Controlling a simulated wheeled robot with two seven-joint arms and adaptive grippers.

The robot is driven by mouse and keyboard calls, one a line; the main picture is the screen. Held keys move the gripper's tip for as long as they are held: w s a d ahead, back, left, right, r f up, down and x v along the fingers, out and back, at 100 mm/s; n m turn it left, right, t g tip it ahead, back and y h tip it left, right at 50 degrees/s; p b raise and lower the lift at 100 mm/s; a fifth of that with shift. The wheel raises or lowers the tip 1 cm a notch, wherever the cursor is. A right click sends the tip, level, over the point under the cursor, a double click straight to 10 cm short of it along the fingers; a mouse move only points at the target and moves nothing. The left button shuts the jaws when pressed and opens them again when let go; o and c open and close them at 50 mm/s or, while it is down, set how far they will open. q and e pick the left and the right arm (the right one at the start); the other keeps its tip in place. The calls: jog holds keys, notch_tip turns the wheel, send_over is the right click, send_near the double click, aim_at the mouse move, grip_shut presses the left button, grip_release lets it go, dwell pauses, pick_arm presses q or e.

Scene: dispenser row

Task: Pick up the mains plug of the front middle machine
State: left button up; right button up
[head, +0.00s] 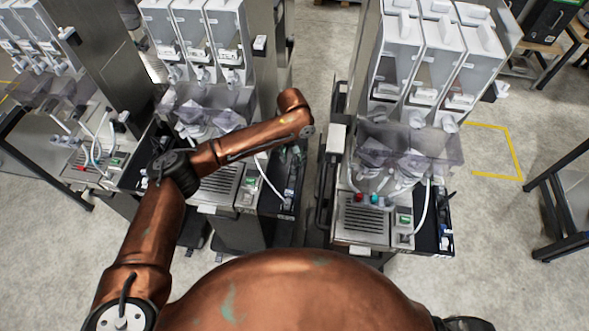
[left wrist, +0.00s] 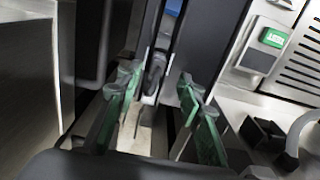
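The front middle machine (head: 212,48) stands left of centre in the head view, with clear-fronted hoppers above a slotted drip tray (head: 218,186). My left arm reaches across it. My left gripper (head: 292,155) is down at the machine's right side, small and partly hidden in the head view. In the left wrist view its green-padded fingers (left wrist: 160,108) are apart. A dark grey, plug-like piece (left wrist: 154,74) shows in the gap beyond the fingertips; I cannot tell for sure that it is the mains plug, and nothing looks gripped. My right gripper is not in view.
A second machine (head: 440,50) stands to the right across a narrow gap. Another machine (head: 25,40) is at the far left. In the left wrist view a green button (left wrist: 273,38) and a pale hose (left wrist: 297,135) lie right of the fingers. Dark panels stand close around them.

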aim_at(294, 166)
pick_arm(q)
notch_tip(294, 166, down, 5)
jog(key=shift+d+r, duration=0.1)
jog(key=shift+d, duration=0.05)
jog(key=shift+s, duration=0.1)
jog(key=shift+c, duration=0.5)
grip_shut()
